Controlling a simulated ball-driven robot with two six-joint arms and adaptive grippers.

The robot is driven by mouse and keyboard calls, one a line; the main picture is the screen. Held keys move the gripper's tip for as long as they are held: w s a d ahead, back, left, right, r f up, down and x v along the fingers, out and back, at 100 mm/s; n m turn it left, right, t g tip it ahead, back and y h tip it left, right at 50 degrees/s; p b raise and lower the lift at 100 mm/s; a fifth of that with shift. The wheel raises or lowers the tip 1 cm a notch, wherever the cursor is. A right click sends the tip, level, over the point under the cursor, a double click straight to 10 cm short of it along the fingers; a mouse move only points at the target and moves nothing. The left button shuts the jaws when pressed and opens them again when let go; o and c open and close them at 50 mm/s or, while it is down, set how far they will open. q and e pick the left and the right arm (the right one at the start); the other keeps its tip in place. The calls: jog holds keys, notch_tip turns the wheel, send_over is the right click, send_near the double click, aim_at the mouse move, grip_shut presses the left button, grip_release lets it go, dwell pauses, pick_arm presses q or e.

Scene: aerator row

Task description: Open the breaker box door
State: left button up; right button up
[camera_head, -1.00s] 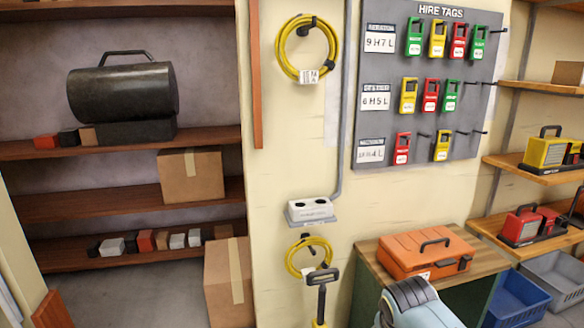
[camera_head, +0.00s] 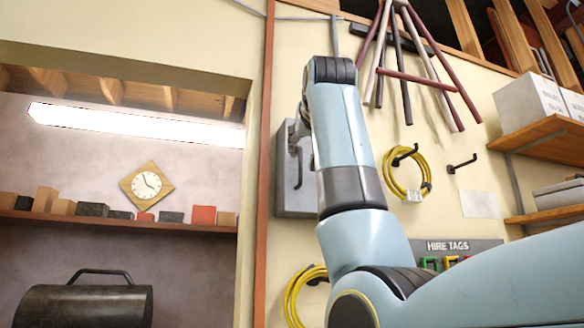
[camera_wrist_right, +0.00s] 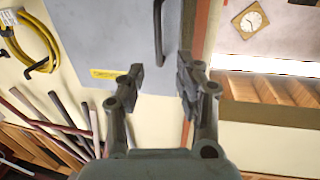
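The breaker box (camera_head: 290,195) is a grey metal box on the cream wall, partly hidden behind my right arm in the head view. A dark bar handle (camera_head: 299,168) shows on its door. In the right wrist view, which is turned over, the grey door (camera_wrist_right: 115,35) fills the top middle, with the handle (camera_wrist_right: 159,30) near its edge and a yellow label (camera_wrist_right: 103,74). The door looks shut. My right gripper (camera_wrist_right: 160,68) is open and empty, its fingers pointing toward the handle but apart from it. My left gripper is not in view.
A yellow cable coil (camera_head: 404,172) hangs on a hook right of the box. Several poles (camera_head: 400,60) hang above it. A wooden post (camera_head: 266,150) runs close along the box's left. Left of that is an alcove with a lamp (camera_head: 135,125) and a clock (camera_head: 147,186).

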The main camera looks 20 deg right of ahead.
aim_at(300, 153)
jog(key=w+p, duration=0.1)
jog(key=w, duration=0.2)
jog(key=w+d+r+p, duration=0.1)
jog(key=w+p, duration=0.1)
jog(key=w, duration=0.1)
jog(key=w+d+r+p, duration=0.1)
jog(key=w, duration=0.2)
jog(key=shift+w, duration=0.25)
jog(key=shift+w+p, duration=0.25)
jog(key=shift+p, duration=0.05)
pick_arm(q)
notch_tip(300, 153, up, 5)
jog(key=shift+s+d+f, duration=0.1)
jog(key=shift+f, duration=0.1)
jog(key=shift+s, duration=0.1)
pick_arm(e)
jog(key=shift+a, duration=0.15)
grip_shut()
